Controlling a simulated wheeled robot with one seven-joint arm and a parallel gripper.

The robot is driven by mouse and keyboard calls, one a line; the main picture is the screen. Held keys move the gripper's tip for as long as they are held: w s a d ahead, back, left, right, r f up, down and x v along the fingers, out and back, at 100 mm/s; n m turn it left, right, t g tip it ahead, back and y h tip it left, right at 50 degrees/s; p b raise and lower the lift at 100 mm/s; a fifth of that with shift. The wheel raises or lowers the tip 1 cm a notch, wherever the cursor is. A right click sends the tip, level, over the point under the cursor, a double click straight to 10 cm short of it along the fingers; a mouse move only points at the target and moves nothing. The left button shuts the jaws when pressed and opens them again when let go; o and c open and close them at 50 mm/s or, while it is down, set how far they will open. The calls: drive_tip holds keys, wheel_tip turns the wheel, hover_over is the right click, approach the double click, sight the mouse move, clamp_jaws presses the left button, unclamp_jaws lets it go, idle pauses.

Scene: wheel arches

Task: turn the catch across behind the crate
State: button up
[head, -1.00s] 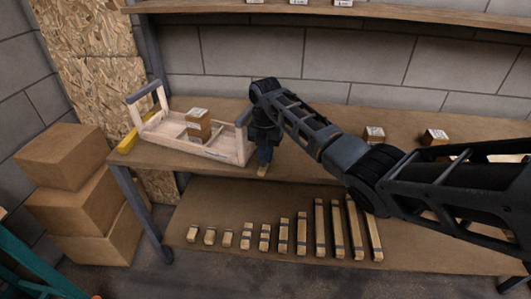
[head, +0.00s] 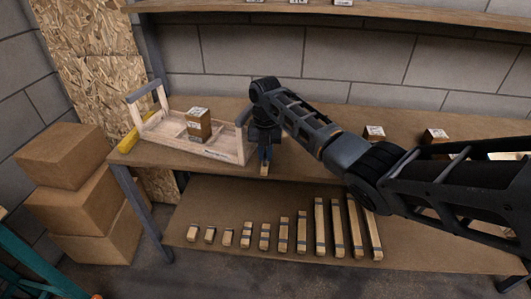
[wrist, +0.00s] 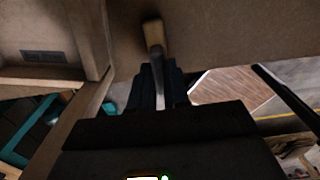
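The crate (head: 225,153) is an open pale wooden frame with grey-topped end posts. It sits on the left part of the bench, with a brown box (head: 198,127) in it. My gripper (head: 265,156) points down just right of the crate's right end, at the bench's front edge. A small wooden piece, seemingly the catch (head: 264,171), shows under its fingertips. In the wrist view the catch (wrist: 154,38) has a tan block end and a narrow grey part running between my fingers (wrist: 157,88). The fingers lie close on both sides of it and look shut on it; contact is partly hidden.
The bench (head: 330,170) carries small boxes (head: 374,133) further right. A lower shelf (head: 215,258) holds a row of wooden blocks of rising length. Cartons (head: 75,190) are stacked at left. A yellow bar (head: 130,140) lies beside the crate's left end.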

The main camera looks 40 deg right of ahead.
sight(265, 155)
drive_tip(key=o, duration=0.4)
wheel_tip(265, 155, up, 8)
drive_tip(key=shift+f+b, duration=0.1)
drive_tip(key=shift+b, duration=0.3)
idle(0.6)
